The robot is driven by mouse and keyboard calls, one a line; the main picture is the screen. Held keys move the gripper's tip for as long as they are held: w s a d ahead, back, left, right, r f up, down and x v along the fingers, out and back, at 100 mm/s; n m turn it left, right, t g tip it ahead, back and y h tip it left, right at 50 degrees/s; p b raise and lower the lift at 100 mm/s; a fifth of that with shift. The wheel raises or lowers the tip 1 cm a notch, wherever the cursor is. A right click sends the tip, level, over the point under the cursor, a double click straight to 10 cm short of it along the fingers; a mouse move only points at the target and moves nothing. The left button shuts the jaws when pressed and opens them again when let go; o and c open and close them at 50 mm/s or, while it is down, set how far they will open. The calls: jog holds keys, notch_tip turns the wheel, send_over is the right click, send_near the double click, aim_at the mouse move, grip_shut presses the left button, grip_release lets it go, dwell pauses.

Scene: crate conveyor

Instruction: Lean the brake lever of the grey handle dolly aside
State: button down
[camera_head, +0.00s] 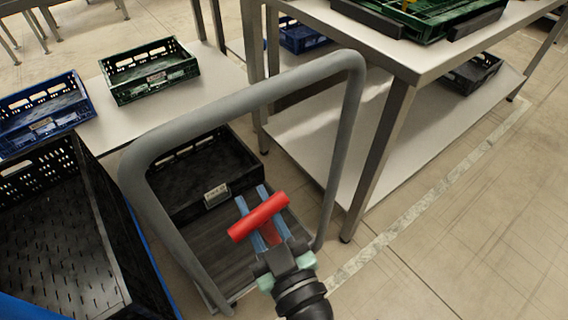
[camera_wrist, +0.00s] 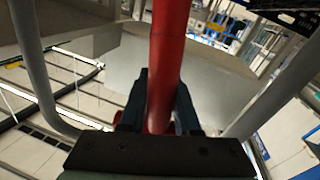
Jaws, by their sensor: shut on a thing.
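The grey handle (camera_head: 351,110) of the dolly arches up in the head view, around my gripper. Its dark deck (camera_head: 200,246) shows below. The red brake lever (camera_head: 258,217) has a crossbar and a stem, and it looks tilted in the head view. My gripper (camera_head: 252,194) is shut on the lever, with a bluish finger on each side. In the wrist view the red lever (camera_wrist: 170,35) runs up between the dark fingers of my gripper (camera_wrist: 160,88). The lever's lower end is hidden.
A black crate (camera_head: 216,194) sits on the dolly deck. A large black crate (camera_head: 98,235) stands at left. Blue (camera_head: 43,127) and green (camera_head: 150,72) crates are on a pale surface behind. A metal table (camera_head: 425,62) is at right, with open floor beside it.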

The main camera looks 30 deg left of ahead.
jog(key=shift+s+a+f, duration=0.25)
jog(key=shift+s+f, duration=0.1)
jog(key=shift+s, duration=0.2)
jog(key=c, duration=0.6)
grip_release()
jog(key=shift+s+a, duration=0.1)
jog(key=shift+a, duration=0.05)
jog(key=shift+r, duration=0.1)
jog(key=shift+d+r, duration=0.1)
jog(key=shift+d, duration=0.1)
jog(key=shift+d, duration=0.25)
jog(key=p+v, duration=0.1)
jog(key=v, duration=1.1)
jog(key=shift+s+d, duration=0.15)
